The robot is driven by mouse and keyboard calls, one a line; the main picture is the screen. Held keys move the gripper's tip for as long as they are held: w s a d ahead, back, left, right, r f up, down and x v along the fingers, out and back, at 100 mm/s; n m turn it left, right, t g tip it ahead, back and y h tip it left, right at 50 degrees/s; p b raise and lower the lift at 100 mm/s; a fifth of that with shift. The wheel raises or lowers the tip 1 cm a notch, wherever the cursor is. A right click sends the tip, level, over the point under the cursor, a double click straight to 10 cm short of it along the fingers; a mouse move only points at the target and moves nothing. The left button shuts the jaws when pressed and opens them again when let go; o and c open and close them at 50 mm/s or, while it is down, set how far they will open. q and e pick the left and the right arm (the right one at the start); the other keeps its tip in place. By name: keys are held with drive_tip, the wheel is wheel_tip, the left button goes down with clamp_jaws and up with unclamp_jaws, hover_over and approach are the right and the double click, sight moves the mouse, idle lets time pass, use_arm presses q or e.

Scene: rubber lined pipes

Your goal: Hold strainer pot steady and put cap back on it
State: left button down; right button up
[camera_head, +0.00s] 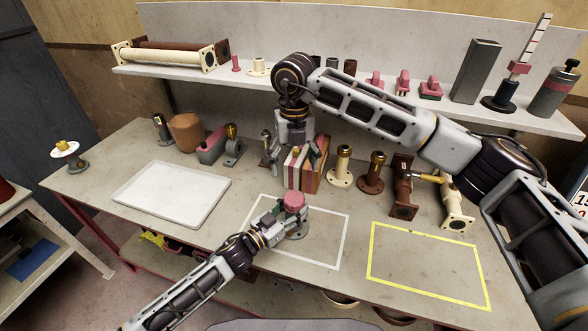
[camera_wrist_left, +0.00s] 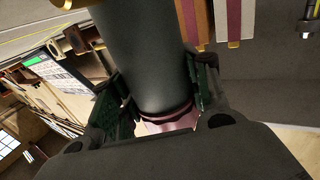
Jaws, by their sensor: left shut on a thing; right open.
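The strainer pot (camera_wrist_left: 145,60) is a dark grey cylinder, upright inside the white-taped rectangle in the head view, its round grey foot (camera_head: 299,233) on the table. A pink part (camera_head: 294,199) is at its top; it also shows at the cylinder's end in the left wrist view (camera_wrist_left: 168,119). I cannot tell whether this is the cap or how it is seated. My left gripper (camera_head: 287,214) is shut around the pot below the pink part, green pads on both sides. My right gripper (camera_head: 272,153) is open and seemingly empty behind it, near the striped block.
A striped block (camera_head: 305,168) stands behind the pot, with several pipe fittings (camera_head: 341,168) to its right. A white tray (camera_head: 172,194) lies at left. The yellow-taped rectangle (camera_head: 428,264) is empty. A back shelf (camera_head: 370,88) holds more parts.

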use_arm(q)
drive_tip(key=c, duration=0.6)
unclamp_jaws()
drive_tip(key=shift+s+a, duration=0.1)
drive_tip(key=shift+v, duration=5.85)
drive_tip(key=shift+s+a, duration=0.15)
